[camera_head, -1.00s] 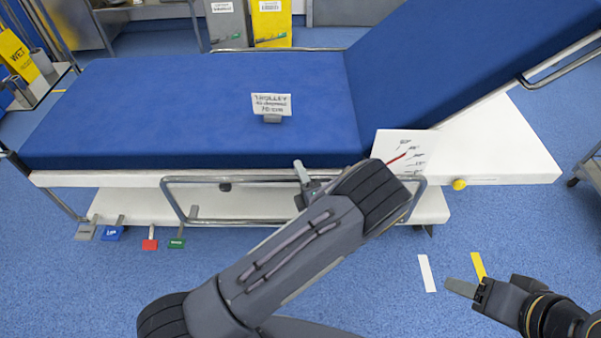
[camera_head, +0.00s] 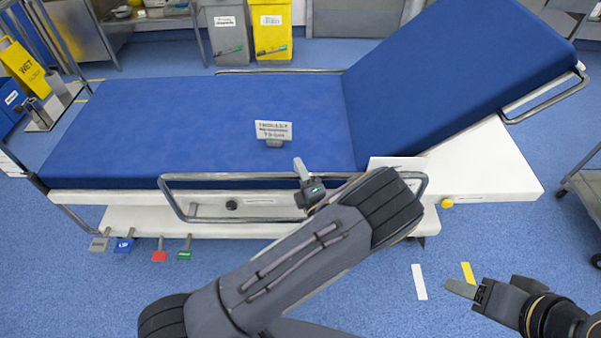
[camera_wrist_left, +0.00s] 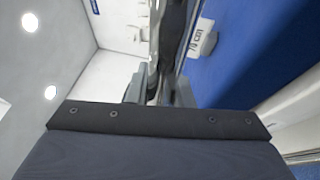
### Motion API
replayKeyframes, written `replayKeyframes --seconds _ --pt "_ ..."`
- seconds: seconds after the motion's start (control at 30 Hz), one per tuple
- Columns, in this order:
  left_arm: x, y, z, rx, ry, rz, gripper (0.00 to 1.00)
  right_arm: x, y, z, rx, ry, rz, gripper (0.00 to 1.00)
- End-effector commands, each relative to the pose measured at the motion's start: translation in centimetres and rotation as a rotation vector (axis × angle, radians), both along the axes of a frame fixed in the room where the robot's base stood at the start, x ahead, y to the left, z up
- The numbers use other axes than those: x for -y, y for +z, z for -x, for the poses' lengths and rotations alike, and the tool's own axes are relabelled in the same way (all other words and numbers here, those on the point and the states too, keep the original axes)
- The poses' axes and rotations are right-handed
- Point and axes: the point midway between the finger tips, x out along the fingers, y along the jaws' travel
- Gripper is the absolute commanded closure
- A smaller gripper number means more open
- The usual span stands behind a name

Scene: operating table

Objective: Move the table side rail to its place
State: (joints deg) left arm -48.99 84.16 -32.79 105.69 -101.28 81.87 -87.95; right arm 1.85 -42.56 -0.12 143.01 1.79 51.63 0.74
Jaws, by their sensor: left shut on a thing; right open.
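The near side rail (camera_head: 235,177) is a grey metal loop along the near long side of the blue trolley bed (camera_head: 210,125). Its top bar overlaps the lower part of the mattress side. My left gripper (camera_head: 306,182) is shut on the rail's top bar near the middle, with my forearm hiding part of the rail's right half. My right gripper (camera_head: 463,288) is open and empty over the floor at the lower right.
A trolley sign (camera_head: 273,130) stands on the mattress. A white card (camera_head: 395,162) is partly hidden behind my left arm. Coloured pedals (camera_head: 124,246) stick out below the bed, and a yellow knob (camera_head: 447,203) sits at the right. Floor tape strips (camera_head: 419,282) lie near my right gripper.

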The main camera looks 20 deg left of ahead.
Motion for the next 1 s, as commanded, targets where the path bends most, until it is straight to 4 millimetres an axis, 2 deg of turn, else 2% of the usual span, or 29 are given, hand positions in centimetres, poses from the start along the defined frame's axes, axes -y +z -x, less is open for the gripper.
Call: replayKeyframes --seconds 0.03,0.1,0.3,0.4,0.6,0.97,1.0 --pt "0.1 3.1 0.0 0.006 -0.002 -0.003 1.00 0.0 2.7 0.0 0.000 0.000 0.000 0.45" --pt "0.0 4.9 -0.1 0.006 -0.001 -0.002 1.00 0.0 4.3 0.0 0.000 0.000 0.000 0.45" --pt "0.1 9.0 -0.1 0.006 -0.002 -0.003 1.00 0.0 7.7 0.0 0.000 0.000 0.000 0.45" --pt "0.0 10.2 -0.1 0.004 -0.001 -0.003 1.00 0.0 8.7 0.0 -0.001 0.000 0.000 0.45" --pt "0.0 11.2 0.0 0.004 -0.001 -0.003 1.00 0.0 9.5 0.0 -0.001 0.000 0.000 0.45" --pt "0.0 11.5 -0.1 0.012 0.000 -0.004 1.00 0.0 9.5 0.0 -0.001 0.000 0.000 0.45" --pt "0.0 11.5 -0.1 0.012 0.000 -0.004 0.78 0.0 9.5 0.0 -0.001 0.000 0.000 0.45"
